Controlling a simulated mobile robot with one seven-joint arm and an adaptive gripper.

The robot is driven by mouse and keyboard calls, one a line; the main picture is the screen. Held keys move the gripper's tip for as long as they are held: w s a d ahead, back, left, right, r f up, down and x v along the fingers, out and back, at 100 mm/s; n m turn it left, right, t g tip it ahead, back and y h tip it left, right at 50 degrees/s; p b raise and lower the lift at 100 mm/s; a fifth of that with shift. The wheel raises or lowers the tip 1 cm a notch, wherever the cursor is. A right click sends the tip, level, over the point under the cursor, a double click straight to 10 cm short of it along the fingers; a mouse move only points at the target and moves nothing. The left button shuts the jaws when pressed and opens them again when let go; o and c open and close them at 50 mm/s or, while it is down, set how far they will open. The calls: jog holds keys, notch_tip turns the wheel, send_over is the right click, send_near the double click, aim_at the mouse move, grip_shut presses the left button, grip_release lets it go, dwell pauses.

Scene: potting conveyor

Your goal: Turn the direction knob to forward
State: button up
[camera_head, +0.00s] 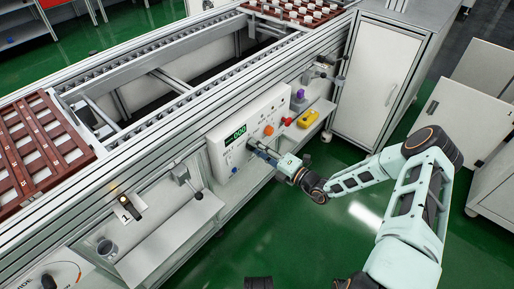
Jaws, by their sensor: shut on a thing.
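The white control panel (227,143) on the conveyor's side has a green lit display (236,134), an orange round knob (268,131) and a small blue part (234,170) low on its left. My gripper (253,146) reaches the panel's face from the lower right, below and left of the orange knob. It is shut on a small dark knob there, apparently the direction knob. The fingers hide most of this knob, so its pointing direction and any labels cannot be read.
A yellow box (308,118) with red parts beside it sits on the ledge right of the panel. A white cabinet (378,66) stands farther right. Brown trays (41,150) lie on the conveyor. A metal shelf (170,238) juts out at the lower left. Green floor is free in front.

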jog(key=shift+f, duration=0.1)
jog(key=o, duration=1.1)
jog(key=shift+o, duration=0.2)
jog(key=v, duration=1.2)
jog(key=shift+s, duration=0.1)
